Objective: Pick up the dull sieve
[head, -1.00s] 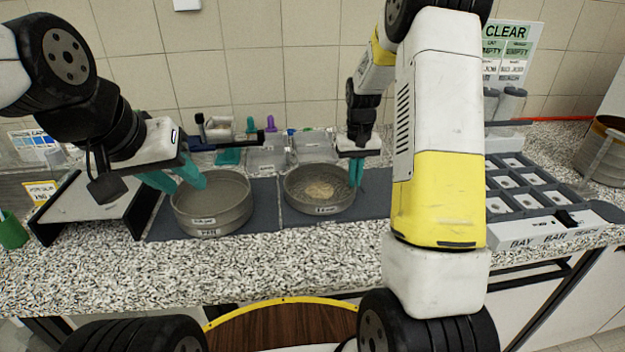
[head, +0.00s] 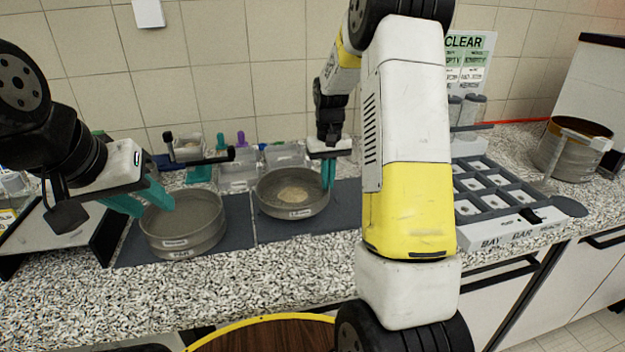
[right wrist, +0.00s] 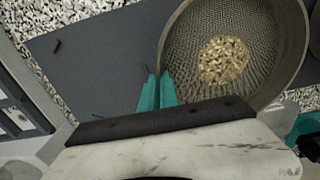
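A grey round sieve (head: 290,208) with pale grains on its mesh sits on the right dark mat; it also shows in the right wrist view (right wrist: 285,75). My right gripper (head: 328,176) is at its right rim. In the right wrist view the teal fingers (right wrist: 160,78) are close together, with the rim between them. Another grey round sieve (head: 184,243), apparently stacked on a labelled pan, stands on the left mat. My left gripper (head: 148,200) is open, its fingers apart at this stack's left rim. I cannot tell which sieve is the dull one.
A compartment tray (head: 490,205) stands to the right, partly behind my right arm. A brown-lined round vessel (head: 570,155) is at the far right. Clear bins (head: 238,175) and small coloured items stand behind the sieves. The speckled counter front (head: 200,290) is clear.

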